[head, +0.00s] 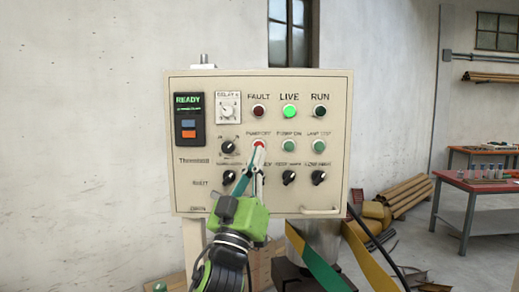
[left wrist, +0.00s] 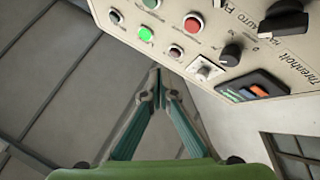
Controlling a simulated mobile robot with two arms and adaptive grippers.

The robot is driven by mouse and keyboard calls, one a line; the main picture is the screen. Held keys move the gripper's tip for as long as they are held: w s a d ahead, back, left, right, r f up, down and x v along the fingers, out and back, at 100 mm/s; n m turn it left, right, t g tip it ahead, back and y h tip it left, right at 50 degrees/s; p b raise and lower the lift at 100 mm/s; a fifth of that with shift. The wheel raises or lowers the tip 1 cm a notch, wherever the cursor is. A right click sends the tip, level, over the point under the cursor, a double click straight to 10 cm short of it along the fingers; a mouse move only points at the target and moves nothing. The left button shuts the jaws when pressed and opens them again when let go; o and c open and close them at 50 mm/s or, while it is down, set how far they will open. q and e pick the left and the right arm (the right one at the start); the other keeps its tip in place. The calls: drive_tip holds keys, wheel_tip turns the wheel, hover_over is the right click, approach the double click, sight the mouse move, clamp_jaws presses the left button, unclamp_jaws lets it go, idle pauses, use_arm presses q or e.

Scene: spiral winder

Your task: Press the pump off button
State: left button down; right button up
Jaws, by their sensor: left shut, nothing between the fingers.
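The pump off button (head: 259,145) is a red push button in the middle of a cream control panel (head: 185,150), under a small label. It also shows as a bright red button in the left wrist view (left wrist: 193,24). My left gripper (head: 256,158) is shut and empty, and its fingertips overlap the lower edge of the red button in the head view. In the left wrist view its closed fingertips (left wrist: 155,72) appear apart from the button, past the panel's edge. Whether they touch the button I cannot tell. My right gripper is not in view.
A green pump on button (head: 289,145) sits just right of the red one. Black knobs (head: 289,177) line the row below. The live lamp (head: 289,111) glows green and the display (head: 188,100) reads READY. A red-topped table (head: 480,185) stands far right.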

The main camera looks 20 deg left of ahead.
use_arm(q)
drive_tip(key=w+a+b, duration=0.2)
drive_tip(key=w, duration=0.4)
drive_tip(key=shift+w, duration=0.4)
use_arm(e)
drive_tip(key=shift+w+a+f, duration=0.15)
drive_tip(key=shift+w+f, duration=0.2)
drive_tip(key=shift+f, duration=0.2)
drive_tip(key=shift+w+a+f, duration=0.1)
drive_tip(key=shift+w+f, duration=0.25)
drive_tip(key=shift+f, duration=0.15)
use_arm(q)
drive_tip(key=shift+a, duration=0.1)
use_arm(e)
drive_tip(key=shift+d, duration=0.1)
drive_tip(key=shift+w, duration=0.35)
use_arm(q)
drive_tip(key=shift+w, duration=0.1)
drive_tip(key=shift+w+a, duration=0.1)
drive_tip(key=shift+w, duration=0.2)
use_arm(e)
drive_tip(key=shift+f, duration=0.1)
